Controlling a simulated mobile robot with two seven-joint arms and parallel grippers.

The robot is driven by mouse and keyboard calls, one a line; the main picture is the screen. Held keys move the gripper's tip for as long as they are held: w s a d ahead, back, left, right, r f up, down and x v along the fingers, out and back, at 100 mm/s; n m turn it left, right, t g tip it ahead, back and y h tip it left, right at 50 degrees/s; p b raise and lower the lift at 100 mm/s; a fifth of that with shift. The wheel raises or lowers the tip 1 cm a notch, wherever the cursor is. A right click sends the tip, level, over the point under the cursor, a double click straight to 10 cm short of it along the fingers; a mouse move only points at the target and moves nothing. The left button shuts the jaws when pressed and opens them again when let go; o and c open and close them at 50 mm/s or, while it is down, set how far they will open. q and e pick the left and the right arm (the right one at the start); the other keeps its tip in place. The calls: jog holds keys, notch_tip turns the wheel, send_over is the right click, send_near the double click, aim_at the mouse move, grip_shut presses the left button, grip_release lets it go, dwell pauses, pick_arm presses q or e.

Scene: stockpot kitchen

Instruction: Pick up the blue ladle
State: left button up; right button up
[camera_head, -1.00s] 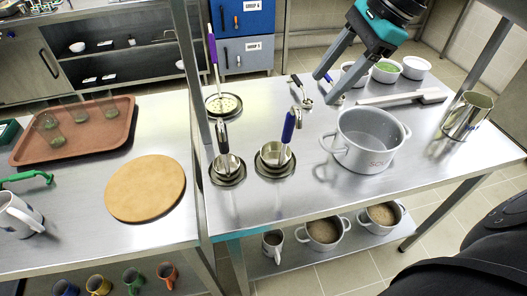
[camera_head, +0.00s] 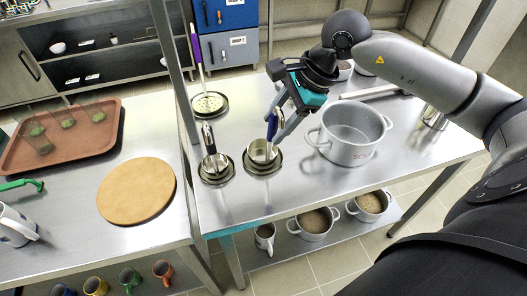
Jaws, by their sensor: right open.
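The blue ladle (camera_head: 271,128) stands with its blue handle upright in a round metal holder (camera_head: 263,159) on the steel table. My right gripper (camera_head: 277,124), dark with teal parts, reaches down from the upper right. Its fingers are open, with the blue handle at or between their tips. I cannot tell whether they touch it. My left gripper is not in view.
A black-handled ladle (camera_head: 209,140) stands in a holder just left. A purple-handled utensil (camera_head: 197,45) stands behind in a dish. The large grey pot (camera_head: 350,135) is to the right. An upright post (camera_head: 180,75) rises at the table's left.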

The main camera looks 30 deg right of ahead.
jog(key=shift+x, duration=1.05)
grip_shut()
dwell(0.6)
